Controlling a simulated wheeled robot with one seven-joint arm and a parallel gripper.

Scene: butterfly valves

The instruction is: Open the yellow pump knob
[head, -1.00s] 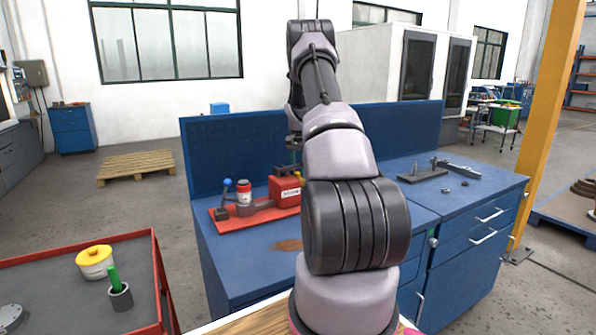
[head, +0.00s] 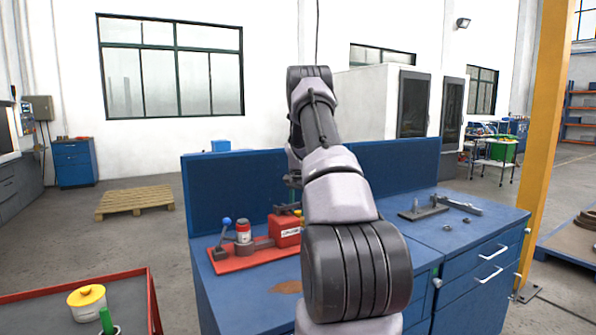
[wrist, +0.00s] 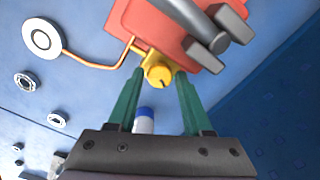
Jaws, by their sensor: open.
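The yellow pump knob (wrist: 159,75) is round with a dark slot and sits at the edge of the red pump body (wrist: 168,32) in the wrist view. My gripper (wrist: 160,74) is open, with its two green fingers on either side of the knob. Contact cannot be told. In the head view the red pump (head: 284,229) stands on a red base plate (head: 236,263) on the blue workbench. A small yellow part (head: 299,213) shows at its right, partly hidden by my arm. My gripper is mostly hidden there.
A blue-topped lever (head: 226,222) and a red-and-white can (head: 243,232) stand left of the pump. A copper pipe (wrist: 95,63) runs from the pump. A white cylinder with a blue top (wrist: 145,121) shows between my fingers. The blue back panel (head: 235,187) rises behind.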

